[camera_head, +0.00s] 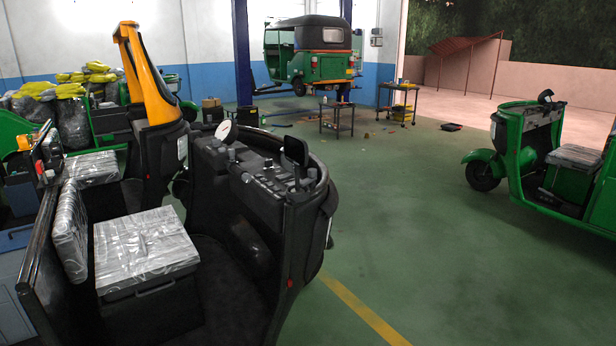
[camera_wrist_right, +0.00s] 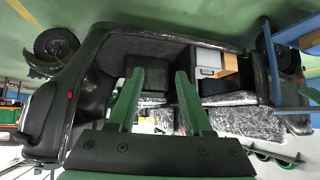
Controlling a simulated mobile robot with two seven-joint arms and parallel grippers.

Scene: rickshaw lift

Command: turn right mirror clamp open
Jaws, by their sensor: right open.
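In the head view a black open rickshaw (camera_head: 325,195) stands close in front, its dashboard at the centre. A dark mirror (camera_head: 295,150) stands upright on a stalk at the dashboard's right end. A paler round mirror (camera_head: 223,130) sits farther left on the dashboard. The clamp at the right mirror's foot is too small to make out. My right gripper (camera_wrist_right: 159,85) shows in the right wrist view, its two green fingers apart with nothing between them. Behind them the rickshaw's interior appears upside down. No mirror is clear in that view. My left gripper is in neither view.
Plastic-wrapped seats (camera_head: 143,245) fill the near left. A yellow-orange frame (camera_head: 145,75) rises behind. A green rickshaw (camera_head: 520,145) stands at right, another (camera_head: 310,60) is raised at the back. A small table (camera_head: 337,120) stands mid-floor. The green floor right of the dashboard is clear.

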